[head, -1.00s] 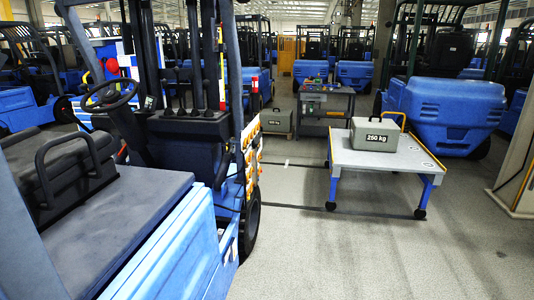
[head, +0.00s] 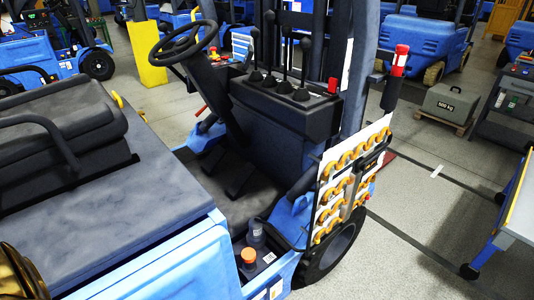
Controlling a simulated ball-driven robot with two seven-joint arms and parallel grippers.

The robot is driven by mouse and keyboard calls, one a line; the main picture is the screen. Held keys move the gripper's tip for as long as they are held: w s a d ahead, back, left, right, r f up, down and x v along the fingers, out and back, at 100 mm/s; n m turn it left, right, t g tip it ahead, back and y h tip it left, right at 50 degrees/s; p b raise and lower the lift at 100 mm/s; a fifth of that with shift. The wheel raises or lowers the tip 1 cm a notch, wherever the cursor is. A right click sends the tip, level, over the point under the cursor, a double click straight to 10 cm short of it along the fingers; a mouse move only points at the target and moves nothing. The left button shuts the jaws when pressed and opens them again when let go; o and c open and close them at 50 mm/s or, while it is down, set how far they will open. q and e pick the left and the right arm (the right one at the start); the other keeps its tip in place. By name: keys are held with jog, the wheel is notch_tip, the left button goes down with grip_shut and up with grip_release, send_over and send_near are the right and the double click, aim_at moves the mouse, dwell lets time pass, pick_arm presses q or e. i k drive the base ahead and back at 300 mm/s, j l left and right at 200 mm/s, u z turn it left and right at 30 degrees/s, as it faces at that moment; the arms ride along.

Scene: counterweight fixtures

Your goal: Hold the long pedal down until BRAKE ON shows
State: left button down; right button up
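A blue forklift (head: 150,262) fills the left and middle of the head view. In its dark footwell, below the steering wheel (head: 182,42), two dark pedals show: one on the left (head: 213,170) and one on the right (head: 241,179). Which is longer is hard to tell. No BRAKE ON text is readable. Neither gripper shows. A shiny gold-brown part at the bottom left corner may belong to my own arm.
Black levers (head: 285,75) rise from the console right of the wheel. A rack of orange hooks (head: 345,180) hangs beside the front wheel. A 500 kg block (head: 449,104) lies back right. Grey floor on the right is mostly clear.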

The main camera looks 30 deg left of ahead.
aim_at(246, 172)
jog(key=i+l+u, duration=0.15)
jog(key=i, duration=0.35)
jog(key=i+l+u, duration=0.1)
jog(key=i, duration=0.4)
jog(key=l, duration=0.1)
